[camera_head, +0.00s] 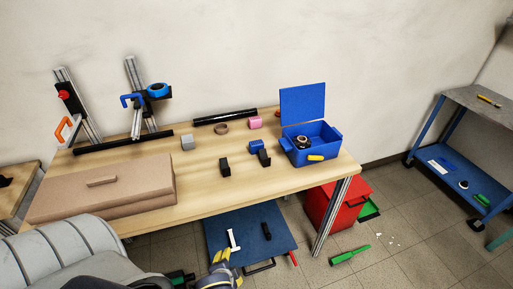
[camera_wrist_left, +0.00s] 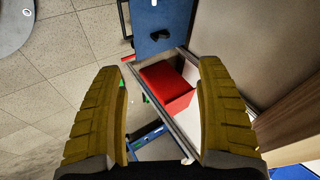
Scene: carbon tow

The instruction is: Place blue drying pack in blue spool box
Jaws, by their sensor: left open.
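A small blue pack (camera_head: 256,146) lies on the wooden table, just left of the blue spool box and behind a black block. The blue spool box (camera_head: 326,143) stands at the table's right end with its lid (camera_head: 303,103) raised. A dark round spool (camera_head: 302,142) sits inside, and a yellow piece shows on its front. My left gripper (camera_head: 222,256) is low in front of the table, away from the pack and box. In the left wrist view its yellow fingers (camera_wrist_left: 160,75) are wide apart with nothing between them. My right gripper is not in view.
A brown case (camera_head: 105,190) covers the table's front left. Black blocks (camera_head: 225,167), a grey cube (camera_head: 187,143) and a pink block (camera_head: 255,122) lie on the table. A red container (camera_head: 335,205) stands below its right end. A blue-framed cart (camera_head: 470,190) is far right.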

